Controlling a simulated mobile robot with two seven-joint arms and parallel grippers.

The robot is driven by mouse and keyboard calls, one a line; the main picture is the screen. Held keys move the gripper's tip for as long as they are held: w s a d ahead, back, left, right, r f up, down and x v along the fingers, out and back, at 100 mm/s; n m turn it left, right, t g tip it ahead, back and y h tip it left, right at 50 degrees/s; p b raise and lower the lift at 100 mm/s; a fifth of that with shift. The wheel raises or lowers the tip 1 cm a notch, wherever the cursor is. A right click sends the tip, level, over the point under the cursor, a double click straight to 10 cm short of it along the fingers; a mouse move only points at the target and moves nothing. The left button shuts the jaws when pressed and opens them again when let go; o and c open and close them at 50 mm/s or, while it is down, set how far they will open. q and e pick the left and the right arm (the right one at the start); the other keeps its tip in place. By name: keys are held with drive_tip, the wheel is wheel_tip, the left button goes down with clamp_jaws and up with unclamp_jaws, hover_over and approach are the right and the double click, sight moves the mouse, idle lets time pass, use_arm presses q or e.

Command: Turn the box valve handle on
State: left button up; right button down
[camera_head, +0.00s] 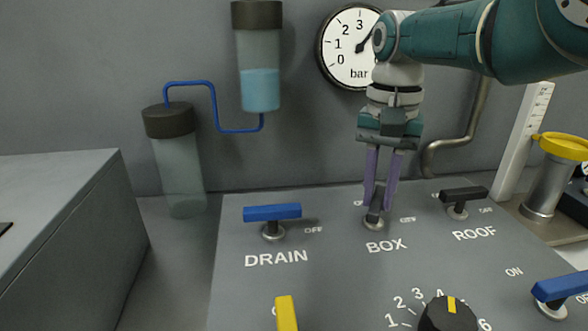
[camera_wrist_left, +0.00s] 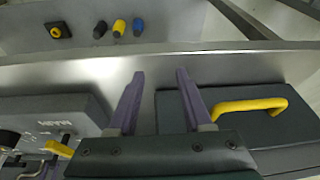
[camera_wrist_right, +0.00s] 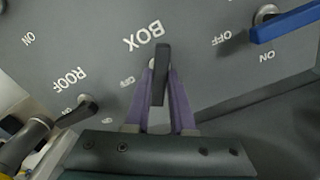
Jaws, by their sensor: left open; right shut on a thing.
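The box valve handle (camera_head: 379,190) is a dark bar on a round base behind the word BOX on the grey sloped panel (camera_head: 330,275). It points toward the panel's back edge, not sideways like the drain and roof handles. The OFF label is to its right; a label at its left is partly hidden by a finger. My right gripper (camera_head: 374,205) is shut on the handle from above. The right wrist view shows the dark handle (camera_wrist_right: 162,75) between the purple fingers. My left gripper (camera_wrist_left: 157,75) shows only in the left wrist view, open and empty.
A blue drain handle (camera_head: 272,212) is left of the box valve, and a black roof handle (camera_head: 463,194) is right. A black knob (camera_head: 447,316) and a yellow handle (camera_head: 286,313) are nearer. A yellow grab handle (camera_wrist_left: 250,106) shows in the left wrist view.

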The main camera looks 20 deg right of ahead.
drive_tip(key=n, duration=0.6)
drive_tip(key=shift+d, duration=0.1)
idle(0.5)
drive_tip(key=c, duration=0.8)
unclamp_jaws()
drive_tip(key=shift+o, duration=0.2)
drive_tip(key=shift+r, duration=0.1)
